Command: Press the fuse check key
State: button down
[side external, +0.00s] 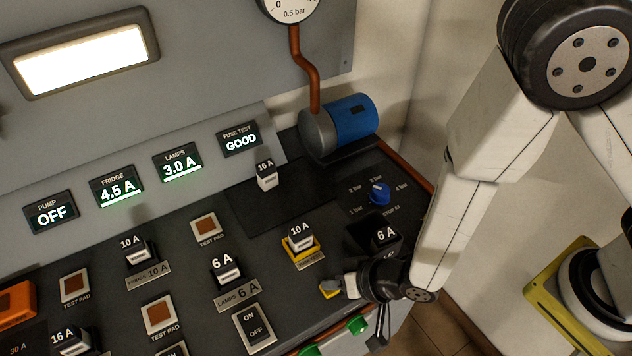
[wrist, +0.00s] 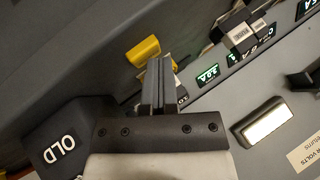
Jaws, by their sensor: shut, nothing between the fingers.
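A small yellow key (side external: 326,292) sits near the panel's front edge; its label is not readable. It also shows in the wrist view as a yellow block (wrist: 143,50). My gripper (side external: 340,287) is shut and empty, its fingertips right at the key and partly covering it. In the wrist view my closed fingers (wrist: 158,72) point toward the yellow block; I cannot tell whether they touch it. The fuse test display (side external: 240,140) reads GOOD. A 10 A fuse (side external: 299,236) stands in the yellow-edged fuse test socket (side external: 303,254).
A black bin (side external: 360,239) with a 6 A fuse stands beside my wrist; in the wrist view the bin (wrist: 48,128) reads OLD. A blue knob (side external: 379,192), a loose-standing 16 A fuse (side external: 267,177) and an ON/OFF switch (side external: 254,328) are nearby.

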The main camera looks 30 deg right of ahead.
jog(key=shift+r, duration=0.8)
jog(key=shift+r, duration=2.5)
jog(key=w+d+r+g+h, duration=0.1)
jog(key=w+d+r+h, duration=0.1)
jog(key=d, duration=0.5)
jog(key=w+d+r+g+h, duration=0.1)
jog(key=w+d+r, duration=0.1)
jog(key=d, duration=0.6)
jog(key=s+d+r+n+g+h, duration=0.1)
jog(key=d, duration=0.5)
jog(key=s+d+r+g+h, duration=0.1)
jog(key=s+d+r, duration=0.1)
jog(key=d, duration=0.4)
jog(key=shift+s+d+r+n+g, duration=0.15)
jog(key=shift+s+d+n+g, duration=0.05)
jog(key=shift+d+n+g, duration=0.2)
